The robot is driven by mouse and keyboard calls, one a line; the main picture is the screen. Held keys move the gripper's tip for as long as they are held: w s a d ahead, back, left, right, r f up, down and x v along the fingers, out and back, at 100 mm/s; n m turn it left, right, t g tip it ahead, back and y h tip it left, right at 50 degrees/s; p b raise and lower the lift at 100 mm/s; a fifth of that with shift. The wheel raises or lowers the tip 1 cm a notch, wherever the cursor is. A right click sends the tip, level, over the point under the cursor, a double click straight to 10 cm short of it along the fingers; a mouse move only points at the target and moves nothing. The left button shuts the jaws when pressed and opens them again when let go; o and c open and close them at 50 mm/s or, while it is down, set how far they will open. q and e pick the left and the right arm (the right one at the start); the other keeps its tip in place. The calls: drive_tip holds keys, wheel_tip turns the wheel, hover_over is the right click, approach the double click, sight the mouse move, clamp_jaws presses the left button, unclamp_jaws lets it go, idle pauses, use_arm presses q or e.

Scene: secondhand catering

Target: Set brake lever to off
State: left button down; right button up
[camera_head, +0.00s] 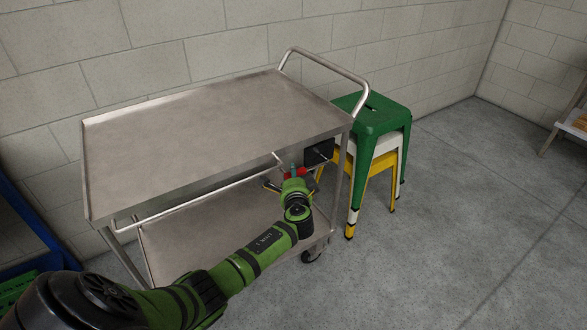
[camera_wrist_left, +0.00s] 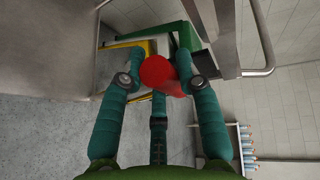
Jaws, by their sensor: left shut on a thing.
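The steel trolley (camera_head: 200,125) stands against the block wall with two shelves. A black box (camera_head: 318,152) is fixed under its right end. The brake lever's red knob (camera_wrist_left: 156,70) is large in the wrist view, between the teal fingers of my left gripper (camera_wrist_left: 164,64). The gripper is shut on it. In the head view my left gripper (camera_head: 292,173) is at the trolley's near right side, beside the black box, with red showing at its fingertips. The lever's shaft and its off marking cannot be made out. My right gripper is not in view.
Stacked stools, with a green one (camera_head: 376,115) on top, stand just right of the trolley. A thin rail (camera_head: 200,201) runs along its near side. A blue frame (camera_head: 35,222) is at the left. The floor (camera_head: 430,250) at the right is clear.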

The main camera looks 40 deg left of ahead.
sight(302, 169)
use_arm(q)
drive_tip(key=r+m+g+p, duration=0.1)
drive_tip(key=r+p, duration=0.1)
drive_tip(key=p, duration=0.1)
drive_tip(key=w+r+m+g+p, duration=0.1)
drive_tip(key=r+p, duration=0.1)
drive_tip(key=p, duration=0.1)
drive_tip(key=r+m+p, duration=0.1)
drive_tip(key=r+p, duration=0.1)
drive_tip(key=shift+w+d+r+g+p, duration=0.2)
drive_tip(key=shift+w+d+g+p, duration=0.1)
drive_tip(key=shift+g+p, duration=0.1)
drive_tip(key=shift+w+d+r+m+g+p, duration=0.25)
drive_tip(key=shift+w+r+m+g+p, duration=0.45)
drive_tip(key=shift+r, duration=0.1)
drive_tip(key=c, duration=0.8)
unclamp_jaws()
drive_tip(key=shift+c, duration=0.2)
drive_tip(key=shift+s, duration=0.1)
drive_tip(key=shift+d, duration=0.15)
drive_tip(key=v, duration=1.1)
drive_tip(key=shift+s+d+r, duration=0.2)
drive_tip(key=shift+s+d, duration=0.05)
